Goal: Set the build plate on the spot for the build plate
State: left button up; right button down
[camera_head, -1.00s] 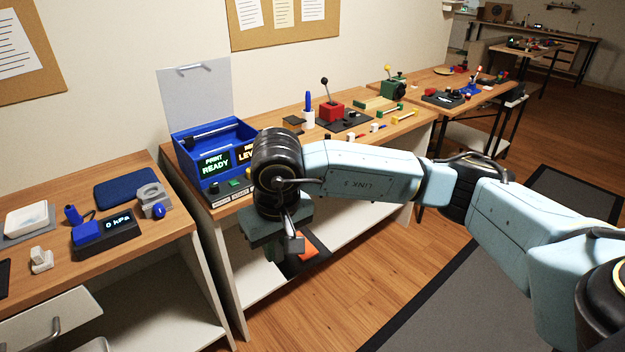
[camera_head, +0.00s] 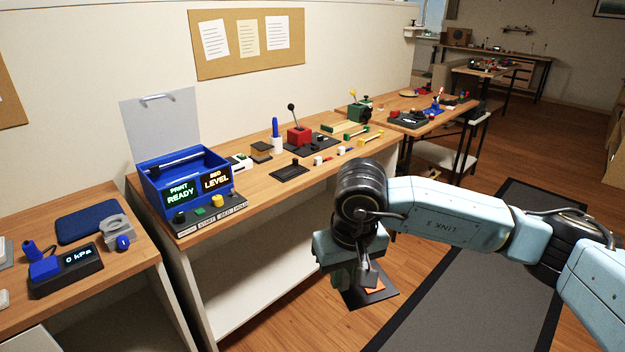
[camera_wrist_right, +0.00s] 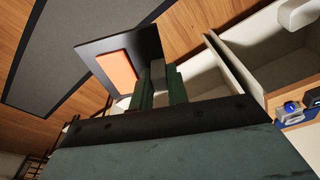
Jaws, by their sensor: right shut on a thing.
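The build plate is a thin black square with an orange patch (camera_head: 376,287). It hangs in front of the table, over the floor, clear of the tabletop. My right gripper (camera_head: 364,280) is shut on its edge. In the right wrist view the build plate (camera_wrist_right: 115,72) stands out beyond the fingers of the right gripper (camera_wrist_right: 158,82), tilted. A blue printer (camera_head: 190,185) with its grey lid up stands on the table's left end; its displays read PRINT READY and BED LEVEL. I cannot tell which place is the spot for the build plate. My left gripper is out of view.
A small black plate (camera_head: 290,171) lies on the tabletop right of the printer. Behind it are a blue bottle (camera_head: 276,133) and a red lever box (camera_head: 299,137). Small coloured blocks lie along the front edge. A pressure gauge (camera_head: 66,268) sits on the left table.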

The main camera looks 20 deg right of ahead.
aim_at(259, 188)
jog(key=z, duration=0.85)
jog(key=i, duration=1.05)
jog(key=u, duration=0.15)
jog(key=i, duration=0.95)
jog(key=u, duration=1.3)
jog(key=i, duration=0.2)
jog(key=u, duration=0.15)
